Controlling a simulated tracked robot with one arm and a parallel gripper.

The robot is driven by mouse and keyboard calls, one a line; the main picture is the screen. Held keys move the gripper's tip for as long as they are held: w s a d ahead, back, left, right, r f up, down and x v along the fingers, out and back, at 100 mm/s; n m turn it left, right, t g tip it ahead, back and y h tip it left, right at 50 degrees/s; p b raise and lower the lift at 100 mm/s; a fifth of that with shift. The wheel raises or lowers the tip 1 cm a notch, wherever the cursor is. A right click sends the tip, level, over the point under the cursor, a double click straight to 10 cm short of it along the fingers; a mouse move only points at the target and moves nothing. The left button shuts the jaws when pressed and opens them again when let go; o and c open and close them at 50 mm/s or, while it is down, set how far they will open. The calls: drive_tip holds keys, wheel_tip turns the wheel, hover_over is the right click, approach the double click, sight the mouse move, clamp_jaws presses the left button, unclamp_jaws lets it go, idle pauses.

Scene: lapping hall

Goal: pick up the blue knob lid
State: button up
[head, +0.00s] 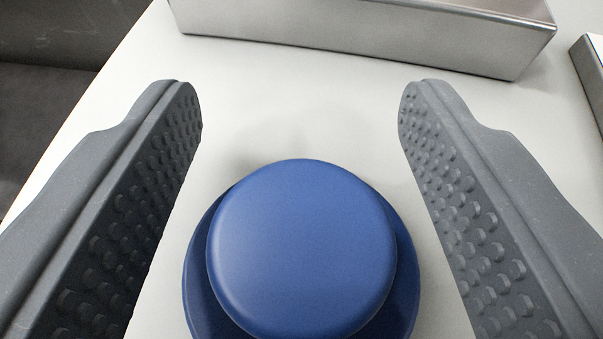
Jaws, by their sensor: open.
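The blue knob lid (302,250) is in the lower middle of the head view, its round knob facing me above a wider blue rim. The lower part of the rim is cut off by the picture's edge. My gripper (300,110) is open, with one grey studded finger to the left of the lid and one to the right. Clear gaps show between both fingers and the lid, and the jaws hold nothing.
The lid is over a white surface (290,115). A metal box-like tray (370,35) stands beyond the fingertips. Another metal piece (592,75) is at the right edge. The white surface ends at the left, with a dark area beyond.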

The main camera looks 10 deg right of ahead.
clamp_jaws()
drive_tip(key=shift+r, duration=0.15)
